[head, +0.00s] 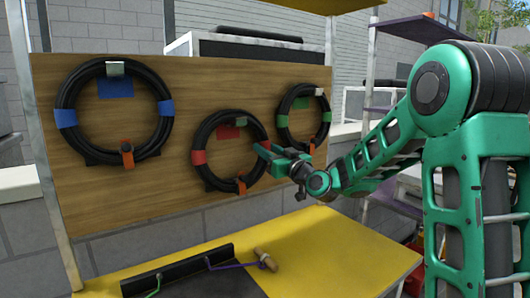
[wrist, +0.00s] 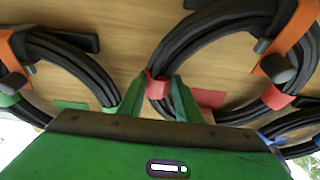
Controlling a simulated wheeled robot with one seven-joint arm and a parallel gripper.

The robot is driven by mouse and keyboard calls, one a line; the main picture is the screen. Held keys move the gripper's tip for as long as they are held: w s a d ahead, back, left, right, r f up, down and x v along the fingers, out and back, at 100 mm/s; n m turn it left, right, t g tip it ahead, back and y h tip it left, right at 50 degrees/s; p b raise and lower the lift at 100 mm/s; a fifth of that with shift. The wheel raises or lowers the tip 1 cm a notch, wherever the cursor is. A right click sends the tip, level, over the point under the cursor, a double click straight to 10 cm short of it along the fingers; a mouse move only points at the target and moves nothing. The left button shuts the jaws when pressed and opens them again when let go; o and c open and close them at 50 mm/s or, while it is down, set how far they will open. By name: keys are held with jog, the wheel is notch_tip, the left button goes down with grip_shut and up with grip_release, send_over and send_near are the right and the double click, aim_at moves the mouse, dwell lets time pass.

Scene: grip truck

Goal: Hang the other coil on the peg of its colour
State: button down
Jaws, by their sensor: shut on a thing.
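The coil with red tape (head: 202,172) is against the wooden board in the middle, over a red patch (head: 228,132). A small peg end (head: 241,121) shows at its top; whether the coil's weight rests on it I cannot tell. My gripper (head: 262,150) is at the coil's right side. In the wrist view its fingers (wrist: 157,100) are closed around the coil at a red tape band (wrist: 157,86). The blue-taped coil (head: 65,118) hangs at the left on its peg (head: 115,68), by a blue patch. The green-taped coil (head: 284,120) is at the right, by a green patch (head: 301,102).
Orange straps (head: 127,155) show at the bottom of the coils. A yellow shelf (head: 340,255) lies below the board, with a black rail (head: 180,270) and a wooden-handled tool (head: 264,258) on it. The green-taped coil is close beside my gripper.

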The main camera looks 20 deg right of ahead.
jog(key=shift+r, duration=0.1)
jog(key=c, duration=1.2)
grip_release()
jog(key=shift+f, duration=0.2)
jog(key=v, duration=1.1)
jog(key=s+d+f+g+h, duration=0.3)
jog(key=s+f+g, duration=0.8)
jog(key=f, duration=0.5)
jog(key=s+d+f+m+g+h, duration=0.1)
jog(key=s+d+m+g, duration=0.1)
jog(key=s, duration=0.8)
jog(key=s+d+f+m+g+h, duration=0.1)
jog(key=s+d+f+m+g, duration=0.1)
jog(key=s, duration=0.8)
jog(key=s+d+f+m+g+h, duration=0.1)
jog(key=s+d+m+g, duration=0.3)
jog(key=s, duration=0.6)
jog(key=shift+d+f+m, duration=0.25)
jog(key=shift+d+m, duration=0.85)
jog(key=shift+d, duration=0.1)
